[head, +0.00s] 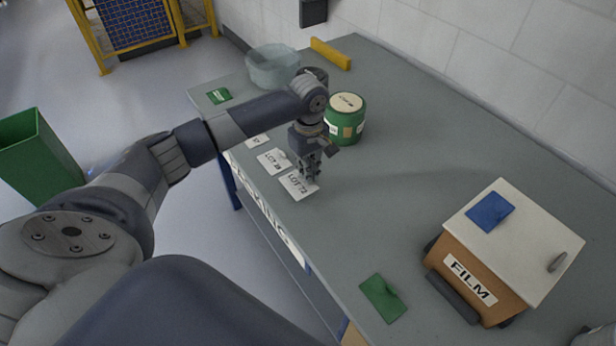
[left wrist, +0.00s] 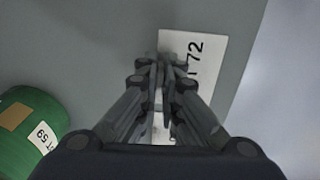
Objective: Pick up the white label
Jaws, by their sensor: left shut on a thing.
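A white label reading LOT 72 (head: 292,188) is at the front edge of the grey table, and it also shows in the left wrist view (left wrist: 207,55). My left gripper (head: 309,178) is over it, fingers pointing down and shut on the label. In the left wrist view the closed fingers (left wrist: 162,68) cover part of it. I cannot tell whether the label is clear of the tabletop. A second white label (head: 270,161) lies just to the left, and a third (head: 257,140) is partly hidden by my arm.
A green canister (head: 346,127) stands close behind the gripper, with a dark round thing (head: 318,75) and a translucent tub (head: 273,68) farther back. An orange FILM box (head: 470,283) with a pale lid and a green card (head: 383,298) are at right. The middle of the table (head: 400,150) is clear.

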